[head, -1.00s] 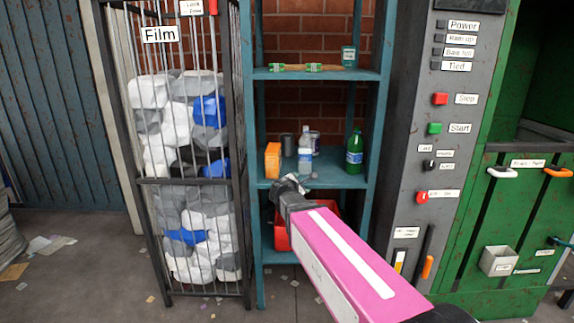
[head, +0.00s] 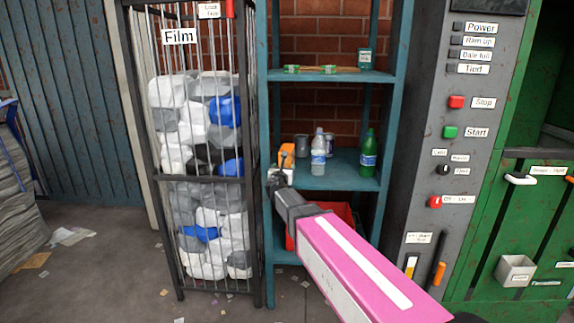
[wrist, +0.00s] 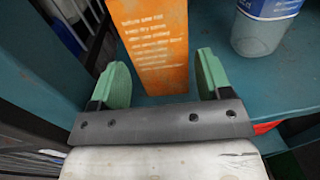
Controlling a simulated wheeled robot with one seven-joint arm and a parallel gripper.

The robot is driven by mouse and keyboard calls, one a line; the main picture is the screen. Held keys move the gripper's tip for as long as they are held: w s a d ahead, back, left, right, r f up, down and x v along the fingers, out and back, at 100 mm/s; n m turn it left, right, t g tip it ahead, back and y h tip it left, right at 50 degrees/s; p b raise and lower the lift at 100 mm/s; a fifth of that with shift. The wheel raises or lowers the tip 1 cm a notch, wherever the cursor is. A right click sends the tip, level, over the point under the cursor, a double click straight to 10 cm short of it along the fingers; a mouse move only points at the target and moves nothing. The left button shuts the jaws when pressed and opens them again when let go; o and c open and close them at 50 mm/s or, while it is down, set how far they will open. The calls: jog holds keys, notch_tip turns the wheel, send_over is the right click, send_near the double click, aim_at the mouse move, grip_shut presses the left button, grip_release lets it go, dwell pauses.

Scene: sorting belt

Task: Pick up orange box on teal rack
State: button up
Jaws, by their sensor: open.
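The orange box (head: 287,154) stands upright on the middle shelf of the teal rack (head: 342,176), near its left front edge. In the wrist view the orange box (wrist: 158,45) shows white printed text and stands between the two green fingertips. My gripper (wrist: 158,84) is open, with a finger on each side of the box and visible space at both sides. In the head view my gripper (head: 277,178) is at the shelf's front edge and hides the lower part of the box.
A clear bottle with a blue label (head: 318,152) stands right of the box, with grey cans behind. A green bottle (head: 368,154) is farther right. A red bin (head: 340,212) is on the lower shelf. The wire film cage (head: 206,180) stands close on the left.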

jog(key=w, duration=0.5)
jog(key=shift+w+d+r, duration=0.1)
jog(key=shift+w+d, duration=0.05)
jog(key=shift+d, duration=0.2)
jog(key=c, duration=0.7)
jog(key=shift+o, duration=0.2)
